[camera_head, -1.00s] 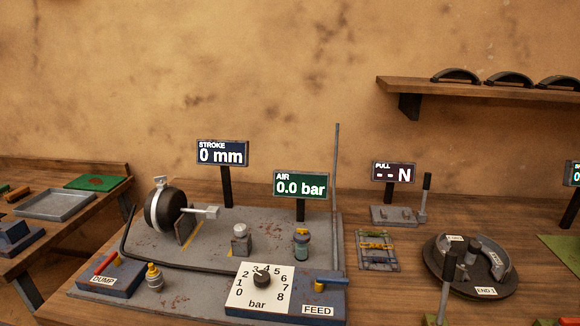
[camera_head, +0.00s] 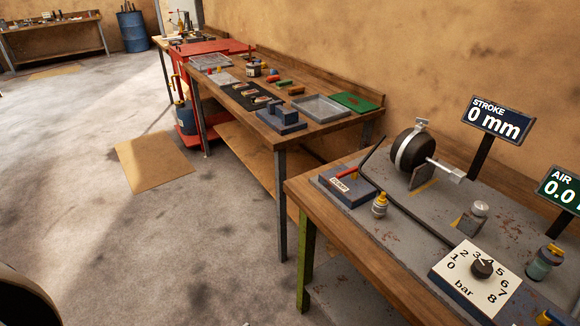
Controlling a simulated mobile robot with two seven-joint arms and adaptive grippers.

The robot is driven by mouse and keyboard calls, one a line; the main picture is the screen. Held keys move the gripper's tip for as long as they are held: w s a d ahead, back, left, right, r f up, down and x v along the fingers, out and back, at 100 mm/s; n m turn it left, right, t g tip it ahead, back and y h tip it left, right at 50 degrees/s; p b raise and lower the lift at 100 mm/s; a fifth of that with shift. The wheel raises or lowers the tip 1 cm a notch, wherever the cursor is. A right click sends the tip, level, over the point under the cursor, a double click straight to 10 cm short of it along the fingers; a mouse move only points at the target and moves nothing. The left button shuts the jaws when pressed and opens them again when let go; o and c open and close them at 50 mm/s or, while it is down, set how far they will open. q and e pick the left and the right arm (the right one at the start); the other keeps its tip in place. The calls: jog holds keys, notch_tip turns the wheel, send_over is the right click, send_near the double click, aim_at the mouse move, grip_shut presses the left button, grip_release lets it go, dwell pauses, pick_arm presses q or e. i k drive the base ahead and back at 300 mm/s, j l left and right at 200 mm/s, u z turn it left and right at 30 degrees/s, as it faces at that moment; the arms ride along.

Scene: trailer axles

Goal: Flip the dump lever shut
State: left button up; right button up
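The dump lever (camera_head: 346,172) is a short red handle with a yellow part at one end. It sits on top of a dark blue block (camera_head: 357,193) labelled DUMP, at the near left corner of the test bench. The handle lies low across the block; I cannot tell from its angle whether it is open or shut. A yellow-topped fitting (camera_head: 380,205) stands just right of the block. The AIR display (camera_head: 563,190) is cut off by the right edge. Neither of my grippers shows in this view.
The STROKE display (camera_head: 499,121) reads 0 mm behind a black brake chamber (camera_head: 412,149). A pressure dial (camera_head: 483,267) stands at the front right. A second bench with a grey tray (camera_head: 320,108) stands further left. Open floor (camera_head: 80,220) lies to the left.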

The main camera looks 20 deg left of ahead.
aim_at(353, 172)
jog(key=u, duration=0.2)
jog(key=i+j+z, duration=0.1)
jog(key=j, duration=0.85)
jog(key=i+j+z, duration=0.15)
jog(key=j, duration=0.8)
jog(key=i+j+z, duration=0.1)
jog(key=j, duration=0.85)
jog(key=i+j+z, duration=0.15)
jog(key=j, duration=0.85)
